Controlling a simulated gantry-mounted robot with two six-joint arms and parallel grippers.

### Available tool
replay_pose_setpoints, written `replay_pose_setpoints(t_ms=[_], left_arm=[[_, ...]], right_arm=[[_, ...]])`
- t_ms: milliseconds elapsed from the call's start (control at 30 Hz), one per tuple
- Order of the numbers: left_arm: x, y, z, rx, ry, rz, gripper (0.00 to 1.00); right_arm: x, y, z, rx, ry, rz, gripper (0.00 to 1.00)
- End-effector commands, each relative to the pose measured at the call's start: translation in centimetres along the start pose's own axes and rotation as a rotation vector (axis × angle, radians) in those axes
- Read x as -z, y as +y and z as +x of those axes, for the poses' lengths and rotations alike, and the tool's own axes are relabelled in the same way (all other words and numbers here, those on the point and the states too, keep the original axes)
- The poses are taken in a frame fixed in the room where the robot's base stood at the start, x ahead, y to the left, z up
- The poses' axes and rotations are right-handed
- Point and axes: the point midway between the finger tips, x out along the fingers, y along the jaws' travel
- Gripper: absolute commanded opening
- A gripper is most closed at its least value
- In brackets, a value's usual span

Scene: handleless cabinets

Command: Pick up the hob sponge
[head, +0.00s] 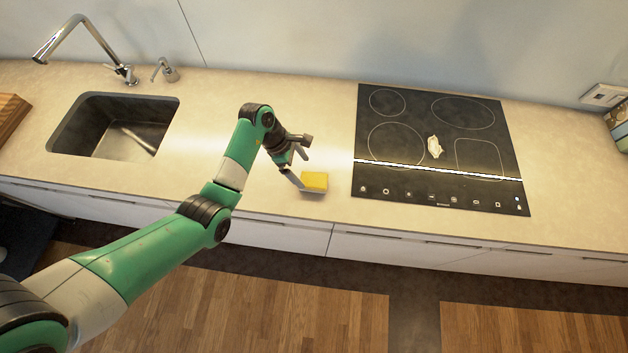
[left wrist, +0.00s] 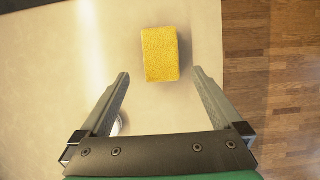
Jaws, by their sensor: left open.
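The hob sponge (head: 315,180) is a yellow block lying on the beige countertop near its front edge, just left of the hob. In the left wrist view the sponge (left wrist: 160,54) lies ahead of my open fingers, between their lines, with nothing gripped. My left gripper (head: 298,172) is beside the sponge at its left in the head view, and its fingers (left wrist: 161,75) are spread apart. I cannot tell whether a finger touches the sponge. My right gripper is not in view.
The black hob (head: 400,180) is right of the sponge, with a crumpled pale object (head: 434,147) on it. A sink (head: 115,125) with a tap (head: 85,45) is at the left. The countertop (head: 320,120) behind the sponge is clear. The wooden floor (head: 300,305) lies below the front edge.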

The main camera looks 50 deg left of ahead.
Motion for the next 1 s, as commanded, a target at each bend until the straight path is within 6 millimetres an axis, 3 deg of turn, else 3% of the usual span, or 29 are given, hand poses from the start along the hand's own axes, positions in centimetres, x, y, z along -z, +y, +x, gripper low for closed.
replay_pose_setpoints(t_ms=[100, 267, 567, 833, 1000], left_arm=[[0.0, 0.0, 1.4, 0.000, 0.000, 0.001, 1.00], [-0.1, 0.0, 1.8, -0.002, -0.001, 0.001, 1.00], [0.0, -0.4, 6.4, 0.000, -0.001, 0.000, 1.00], [-0.1, -0.4, 6.6, -0.002, -0.001, 0.001, 1.00], [-0.1, -0.4, 6.6, -0.002, -0.001, 0.001, 0.69]], right_arm=[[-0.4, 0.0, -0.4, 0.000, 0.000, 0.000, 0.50], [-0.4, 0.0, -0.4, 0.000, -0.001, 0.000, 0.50], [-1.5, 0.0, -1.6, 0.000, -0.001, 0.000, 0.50], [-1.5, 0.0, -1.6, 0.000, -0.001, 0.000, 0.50], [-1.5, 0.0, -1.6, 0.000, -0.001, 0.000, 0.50]])
